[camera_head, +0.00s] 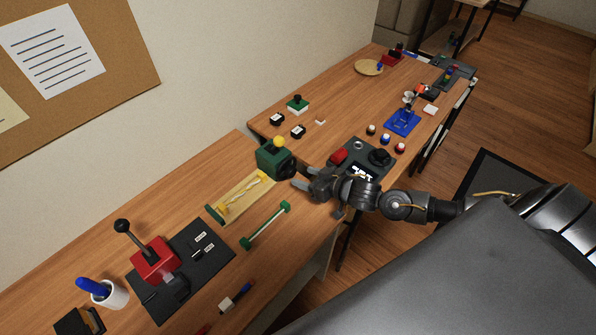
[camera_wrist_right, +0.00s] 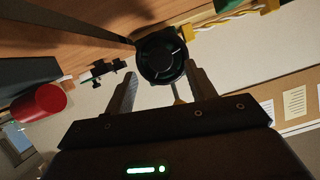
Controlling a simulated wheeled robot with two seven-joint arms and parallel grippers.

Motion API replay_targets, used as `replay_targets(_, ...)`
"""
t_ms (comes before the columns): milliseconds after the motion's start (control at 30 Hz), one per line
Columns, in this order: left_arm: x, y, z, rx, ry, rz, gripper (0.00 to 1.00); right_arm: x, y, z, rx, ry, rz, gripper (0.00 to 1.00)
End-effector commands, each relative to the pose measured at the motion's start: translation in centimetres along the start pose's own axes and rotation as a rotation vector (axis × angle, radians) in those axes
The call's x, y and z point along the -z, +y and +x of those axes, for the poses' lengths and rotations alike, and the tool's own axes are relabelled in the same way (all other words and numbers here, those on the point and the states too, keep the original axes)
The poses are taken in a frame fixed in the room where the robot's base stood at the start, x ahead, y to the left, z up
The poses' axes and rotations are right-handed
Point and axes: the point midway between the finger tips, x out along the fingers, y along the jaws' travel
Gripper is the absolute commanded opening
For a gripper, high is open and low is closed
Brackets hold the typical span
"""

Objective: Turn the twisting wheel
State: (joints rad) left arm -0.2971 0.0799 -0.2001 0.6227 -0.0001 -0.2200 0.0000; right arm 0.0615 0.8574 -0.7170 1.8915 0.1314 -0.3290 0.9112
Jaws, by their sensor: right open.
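The twisting wheel (camera_head: 286,170) is a black round knob on the side of a green box (camera_head: 270,157) with a yellow ball on top. The box stands on the wooden table by a yellow twisted rod. In the right wrist view the wheel (camera_wrist_right: 162,56) faces me with spokes inside its rim. My right gripper (camera_head: 302,178) is open beside the wheel. In the wrist view its fingers (camera_wrist_right: 161,85) point at the wheel, which shows just beyond and between the tips. I cannot tell whether they touch. My left gripper is not in view.
A wooden tray (camera_head: 224,212) and green-ended bar (camera_head: 266,226) lie left of the gripper. A dark panel (camera_head: 352,176) with a red knob stands to its right; the red cylinder (camera_wrist_right: 40,102) shows in the wrist view. A red lever box (camera_head: 155,262) is at the near left.

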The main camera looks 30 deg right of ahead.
Motion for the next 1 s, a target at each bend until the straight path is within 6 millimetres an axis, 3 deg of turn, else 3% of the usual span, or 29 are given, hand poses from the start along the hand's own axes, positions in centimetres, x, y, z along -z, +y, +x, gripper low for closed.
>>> replay_targets(100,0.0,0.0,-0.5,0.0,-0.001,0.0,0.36,0.2,0.0,2.1,0.0,0.0,0.0,0.55)
replay_targets(300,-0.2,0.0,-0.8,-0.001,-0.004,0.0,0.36,0.1,0.0,4.2,0.0,0.0,0.0,0.55)
replay_targets(667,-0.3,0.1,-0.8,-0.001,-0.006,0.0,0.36,-0.1,0.0,4.7,0.0,-0.001,0.0,0.55)
replay_targets(1000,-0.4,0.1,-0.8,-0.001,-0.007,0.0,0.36,-0.1,0.1,4.6,-0.001,-0.001,0.0,0.12)
